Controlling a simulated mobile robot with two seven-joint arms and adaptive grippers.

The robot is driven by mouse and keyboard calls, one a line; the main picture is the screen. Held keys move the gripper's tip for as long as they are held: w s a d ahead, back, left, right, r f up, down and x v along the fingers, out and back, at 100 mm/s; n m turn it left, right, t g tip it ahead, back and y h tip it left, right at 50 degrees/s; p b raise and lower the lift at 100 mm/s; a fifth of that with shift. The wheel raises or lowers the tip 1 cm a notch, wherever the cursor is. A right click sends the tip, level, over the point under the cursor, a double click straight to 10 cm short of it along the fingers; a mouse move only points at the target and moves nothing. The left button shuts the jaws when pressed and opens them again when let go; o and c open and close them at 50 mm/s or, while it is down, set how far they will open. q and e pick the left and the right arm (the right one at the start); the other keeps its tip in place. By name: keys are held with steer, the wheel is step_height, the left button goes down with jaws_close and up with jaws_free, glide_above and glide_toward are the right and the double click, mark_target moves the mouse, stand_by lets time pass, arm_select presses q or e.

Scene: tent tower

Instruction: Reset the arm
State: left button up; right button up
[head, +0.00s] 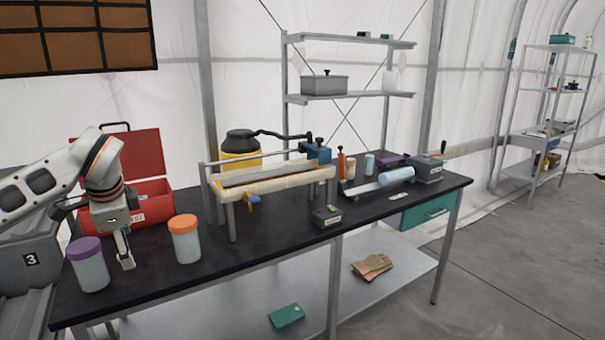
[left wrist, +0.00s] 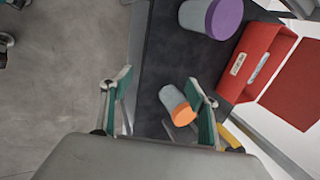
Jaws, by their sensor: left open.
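My left arm comes in from the left in the head view, with its gripper (head: 124,254) pointing down over the black table (head: 290,250). The gripper appears between a purple-lidded jar (head: 89,266) and an orange-lidded jar (head: 185,240). In the left wrist view my left gripper (left wrist: 160,88) has its two fingers apart with nothing held between them. My right gripper is in neither view.
An open red toolbox (head: 150,200) stands behind the jars. A yellow-framed rack (head: 275,185), a small dark box (head: 326,216) and a grey device (head: 425,170) are farther right.

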arm_select(q)
steer(key=s+d+f+m+g+h, duration=0.1)
steer(key=s+d+f+m+h, duration=0.2)
steer(key=d+f, duration=0.35)
steer(key=s+d+f+m+g+h, duration=0.1)
steer(key=s+d+f+m+h, duration=0.2)
steer(key=d, duration=0.7)
steer(key=s+d+f+m+g+h, duration=0.1)
steer(key=s+d+f+m+h, duration=0.2)
steer(key=d+f, duration=0.4)
steer(key=s+d+r+m+t+h, duration=0.1)
steer(key=s+d+r+h, duration=0.25)
steer(key=d+h, duration=0.4)
steer(key=s+d+r+m+h, duration=0.15)
steer(key=s+d+h, duration=0.35)
steer(key=d, duration=0.5)
steer(key=w+a+f+n+t+y, duration=0.4)
steer(key=a+f+n+t+y, duration=0.4)
steer(key=a+n+t, duration=0.45)
steer(key=s+a+f+n+g+y, duration=0.2)
steer(key=s+a+f+n+y, duration=0.1)
steer(key=s+f, duration=0.5)
steer(key=s+a+f+n+g+y, duration=0.2)
steer(key=s+a+f+y, duration=0.3)
steer(key=f, duration=0.9)
steer(key=s+a+n, duration=0.1)
steer(key=s, duration=0.2)
steer(key=shift+f, duration=0.3)
